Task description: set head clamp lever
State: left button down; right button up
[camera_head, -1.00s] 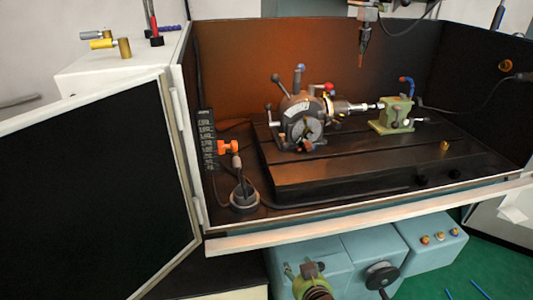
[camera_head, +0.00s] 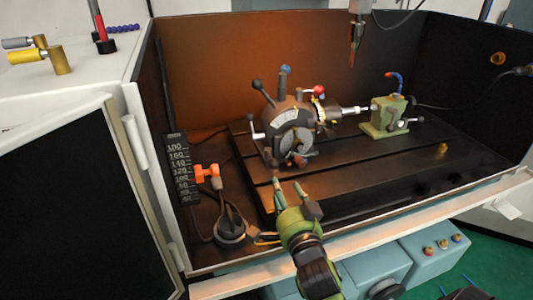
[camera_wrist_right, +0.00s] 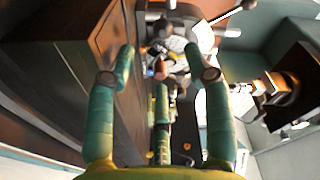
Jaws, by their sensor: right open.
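The grey indexing head (camera_head: 290,135) stands on the dark slotted table. It carries a black ball-ended lever (camera_head: 262,92), a blue-knobbed post (camera_head: 284,78), a red knob (camera_head: 319,90) and a short lever at its left side (camera_head: 253,130). I cannot tell which is the head clamp lever. My right gripper (camera_head: 289,188), with green fingers, is open and empty, in front of and below the head, apart from it. In the right wrist view my gripper (camera_wrist_right: 166,68) is spread, with the head's face (camera_wrist_right: 178,48) beyond the fingertips. My left gripper is not in view.
A green tailstock (camera_head: 386,118) stands right of the head. A spindle tip (camera_head: 353,50) hangs above. The enclosure's front rim (camera_head: 400,225) runs below my right arm. An orange fitting, cables and a round base (camera_head: 231,230) lie at the left. The front right of the table is open.

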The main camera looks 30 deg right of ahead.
aim_at(275, 167)
jog(key=shift+w+d+r, duration=0.1)
jog(key=shift+w, duration=0.15)
jog(key=shift+w+r, duration=0.15)
jog(key=p+x, duration=0.1)
jog(key=x, duration=0.3)
jog(key=shift+w+r, duration=0.1)
jog(key=shift+r, duration=0.05)
jog(key=x, duration=0.5)
jog(key=shift+w+d, duration=0.1)
jog(key=shift+w, duration=0.1)
jog(key=shift+w+d+f, duration=0.2)
jog(key=shift+w+f, duration=0.05)
jog(key=shift+w, duration=0.2)
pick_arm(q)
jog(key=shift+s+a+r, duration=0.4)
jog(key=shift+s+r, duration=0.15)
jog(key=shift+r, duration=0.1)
pick_arm(e)
grip_shut()
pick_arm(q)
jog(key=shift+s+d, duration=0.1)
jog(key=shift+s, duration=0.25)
